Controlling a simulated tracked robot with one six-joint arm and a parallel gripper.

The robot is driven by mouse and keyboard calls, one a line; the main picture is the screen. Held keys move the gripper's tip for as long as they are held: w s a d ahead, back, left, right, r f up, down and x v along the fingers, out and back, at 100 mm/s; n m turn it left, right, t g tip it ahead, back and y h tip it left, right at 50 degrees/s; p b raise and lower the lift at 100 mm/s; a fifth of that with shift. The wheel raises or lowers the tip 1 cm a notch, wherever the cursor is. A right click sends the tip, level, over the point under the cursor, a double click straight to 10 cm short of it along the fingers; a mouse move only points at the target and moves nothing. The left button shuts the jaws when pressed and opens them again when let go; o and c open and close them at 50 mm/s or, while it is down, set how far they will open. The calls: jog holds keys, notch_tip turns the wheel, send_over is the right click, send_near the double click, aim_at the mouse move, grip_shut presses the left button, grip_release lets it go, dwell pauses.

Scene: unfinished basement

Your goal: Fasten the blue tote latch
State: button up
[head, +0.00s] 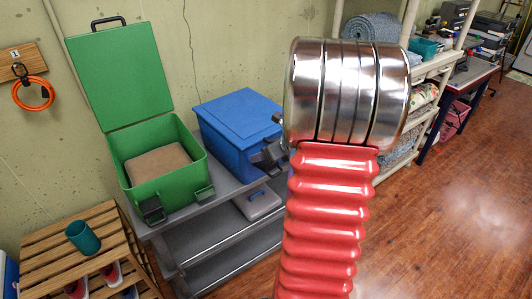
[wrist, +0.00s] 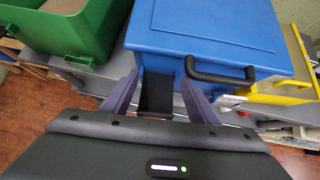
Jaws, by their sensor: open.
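The blue tote (head: 235,125) stands on a grey shelf with its lid down. In the wrist view the blue tote (wrist: 210,35) fills the top middle, with a black handle (wrist: 220,76) on its near side. A dark latch flap (wrist: 156,95) sits left of the handle and sticks out from the tote's front. My gripper (wrist: 158,82) is open, with one purple-grey finger on each side of the flap. I cannot tell whether either finger touches it. In the head view my gripper (head: 268,154) is at the tote's right front, partly hidden by my arm.
An open green tote (head: 160,170) with its lid raised stands left of the blue one. A yellow container (wrist: 287,93) is close on the right in the wrist view. A wooden slatted stand (head: 60,258) with a teal cup (head: 82,236) is at lower left. Floor at right is clear.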

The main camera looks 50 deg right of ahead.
jog(key=shift+s+r, duration=0.1)
jog(key=v, duration=1.3)
jog(key=shift+r, duration=0.2)
jog(key=shift+s, duration=0.15)
jog(key=w+a+r+n+g+y, duration=0.1)
jog(key=w+a+n, duration=0.1)
jog(key=a+n, duration=0.85)
jog(key=w+a+r+n+g+y, duration=0.1)
jog(key=a+r+n+g, duration=0.1)
jog(key=a+n, duration=0.85)
jog(key=s+a+n, duration=0.4)
jog(key=a+n, duration=0.4)
jog(key=s+a+r+n, duration=0.1)
jog(key=s+a+n, duration=0.3)
jog(key=a+n, duration=0.4)
jog(key=shift+s+g+h, duration=0.25)
jog(key=shift+g+h, duration=0.05)
jog(key=shift+h, duration=0.1)
